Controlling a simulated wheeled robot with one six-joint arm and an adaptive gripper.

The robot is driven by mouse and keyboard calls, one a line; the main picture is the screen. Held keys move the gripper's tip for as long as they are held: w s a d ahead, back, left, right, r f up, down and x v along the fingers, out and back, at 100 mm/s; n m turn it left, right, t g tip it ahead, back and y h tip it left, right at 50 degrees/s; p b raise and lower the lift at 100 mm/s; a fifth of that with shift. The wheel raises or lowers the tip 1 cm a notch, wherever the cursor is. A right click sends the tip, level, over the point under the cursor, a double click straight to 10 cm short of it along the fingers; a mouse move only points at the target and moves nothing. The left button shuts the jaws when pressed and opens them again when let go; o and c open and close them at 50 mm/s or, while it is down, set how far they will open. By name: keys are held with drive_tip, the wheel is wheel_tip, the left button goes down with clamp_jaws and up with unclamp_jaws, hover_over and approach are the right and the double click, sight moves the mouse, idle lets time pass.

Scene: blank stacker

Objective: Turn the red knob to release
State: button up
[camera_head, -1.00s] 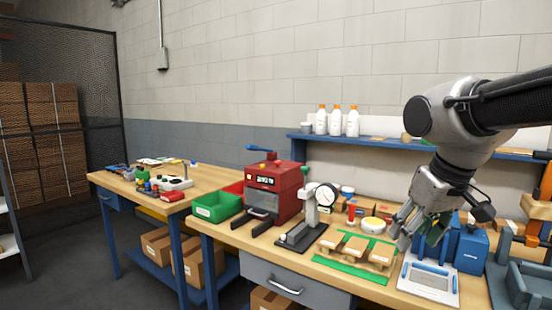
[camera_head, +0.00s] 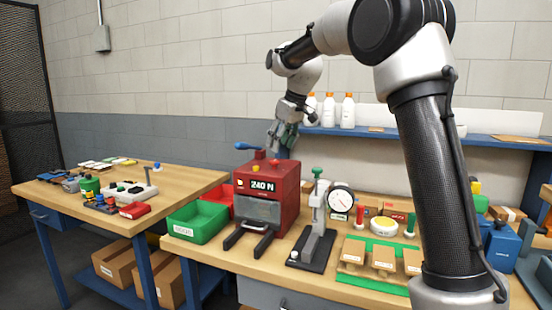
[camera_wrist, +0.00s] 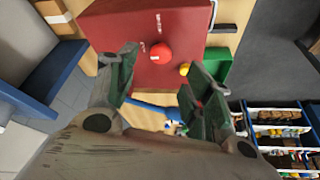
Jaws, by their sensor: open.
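The red machine (camera_head: 265,192) stands on the workbench with a display reading 240 N. In the wrist view, the round red knob (camera_wrist: 161,53) sits on the machine's red top, with small markings beside it. A small red knob (camera_head: 274,162) shows on the machine top in the head view. My gripper (camera_head: 279,137) is above the machine top, pointing down, open and empty. In the wrist view, the knob appears between the fingers of my gripper (camera_wrist: 163,68), with a gap on both sides; I cannot tell how high the fingertips are above it.
A blue lever (camera_head: 247,146) and a yellow button (camera_wrist: 185,69) are close to the knob. A green bin (camera_head: 197,224) stands left of the machine. A dial gauge stand (camera_head: 318,225) is on its right. White bottles (camera_head: 329,110) stand on the shelf behind.

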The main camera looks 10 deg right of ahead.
sight(276, 162)
drive_tip(key=x, duration=0.6)
drive_tip(key=shift+f, duration=0.15)
drive_tip(key=c, duration=1)
